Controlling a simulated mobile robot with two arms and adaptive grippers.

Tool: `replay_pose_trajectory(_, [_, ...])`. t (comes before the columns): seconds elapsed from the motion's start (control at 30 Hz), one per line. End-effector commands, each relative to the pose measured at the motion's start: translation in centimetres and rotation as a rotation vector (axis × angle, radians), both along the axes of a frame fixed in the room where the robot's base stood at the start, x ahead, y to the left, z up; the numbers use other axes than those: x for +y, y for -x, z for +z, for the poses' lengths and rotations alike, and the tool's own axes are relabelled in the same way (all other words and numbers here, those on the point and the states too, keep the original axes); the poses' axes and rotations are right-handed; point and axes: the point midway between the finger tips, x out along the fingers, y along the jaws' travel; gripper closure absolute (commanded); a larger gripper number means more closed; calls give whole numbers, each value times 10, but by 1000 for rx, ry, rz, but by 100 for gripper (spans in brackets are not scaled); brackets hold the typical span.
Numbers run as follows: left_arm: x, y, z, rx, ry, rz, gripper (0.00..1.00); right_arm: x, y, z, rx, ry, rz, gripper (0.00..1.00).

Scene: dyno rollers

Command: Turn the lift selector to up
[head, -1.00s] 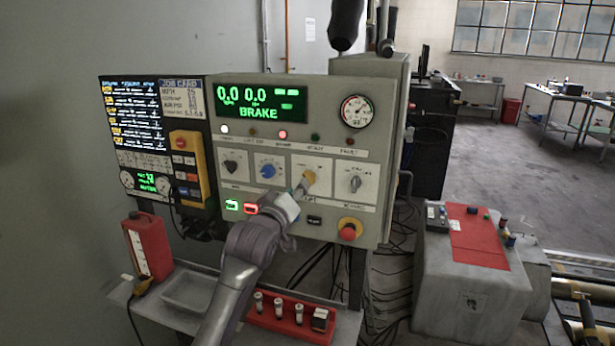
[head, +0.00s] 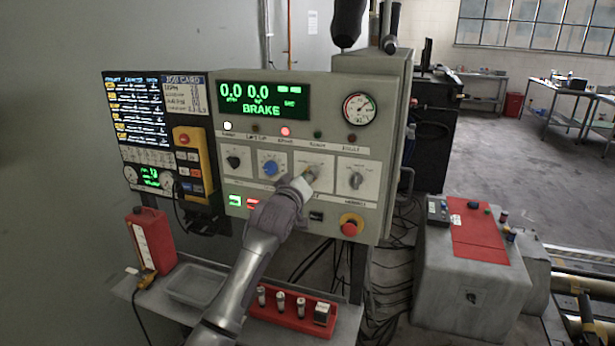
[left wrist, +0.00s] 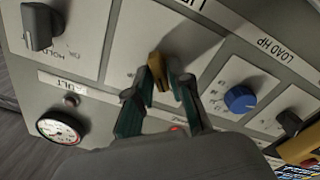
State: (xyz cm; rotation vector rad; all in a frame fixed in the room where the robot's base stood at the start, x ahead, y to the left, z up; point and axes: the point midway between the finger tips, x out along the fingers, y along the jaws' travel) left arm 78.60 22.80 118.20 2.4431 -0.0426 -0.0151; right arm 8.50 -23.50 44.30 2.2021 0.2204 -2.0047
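The lift selector is a yellow-brown knob (head: 312,172) on a white plate in the lower row of the grey control panel. In the left wrist view the knob (left wrist: 157,70) stands out from its plate, between the fingertips. My left gripper (head: 302,185) reaches up to the knob from the lower left and partly covers it in the head view. In the left wrist view its teal-padded fingers (left wrist: 160,78) are apart, one on each side of the knob. Contact is not clear.
A blue knob (head: 270,168), a black knob (head: 233,162) and a grey knob (head: 355,181) flank the selector. A red stop button (head: 350,228) sits below right. A shelf under the panel holds a red bottle (head: 152,240), a tray (head: 197,284) and a red rack (head: 290,318).

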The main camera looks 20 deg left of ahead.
Motion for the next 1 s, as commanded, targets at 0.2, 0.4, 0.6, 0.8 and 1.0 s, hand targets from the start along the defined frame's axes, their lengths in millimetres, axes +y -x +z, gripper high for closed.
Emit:
replay_pose_trajectory(0.2, [0,0,1,-1,0,0,100,2,1,0,2,-2,-1,60])
replay_pose_trajectory(0.4, [0,0,2,-3,-18,1,100,1,1,1,2,-2,-1,60])
replay_pose_trajectory(0.6, [0,0,4,-7,-95,0,100,1,1,6,2,-2,0,60])
replay_pose_trajectory(0.8, [0,-1,5,-12,-246,2,100,1,1,14,1,-2,0,60])
replay_pose_trajectory(1.0, [-1,-1,6,-19,-433,2,100,0,1,23,2,-1,0,60])
